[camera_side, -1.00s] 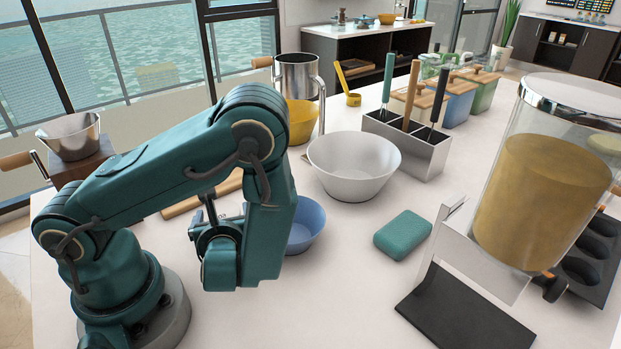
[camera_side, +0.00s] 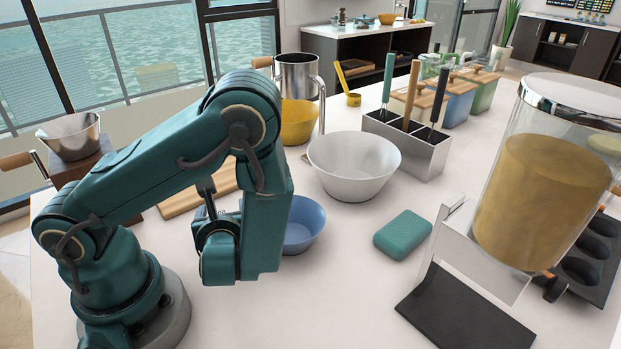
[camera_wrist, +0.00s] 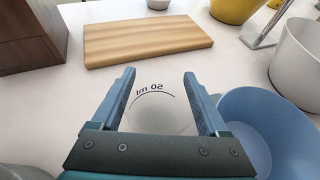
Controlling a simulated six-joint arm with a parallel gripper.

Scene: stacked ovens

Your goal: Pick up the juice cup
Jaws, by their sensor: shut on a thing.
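In the wrist view, a clear cup (camera_wrist: 160,118) with a dark "50 ml" mark and line stands between the two blue fingers of my gripper (camera_wrist: 159,76). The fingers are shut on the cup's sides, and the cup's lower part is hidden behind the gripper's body. In the side view, my gripper (camera_side: 203,212) is mostly hidden by my own wrist, and I cannot make out the cup there. I cannot tell whether the cup touches the counter.
A blue bowl (camera_wrist: 265,125) is close on the right of the gripper in the wrist view. A wooden board (camera_wrist: 147,40) lies beyond, and a white bowl (camera_side: 354,166) and a green sponge (camera_side: 403,234) are to the right in the side view. A juice dispenser (camera_side: 540,190) stands far right.

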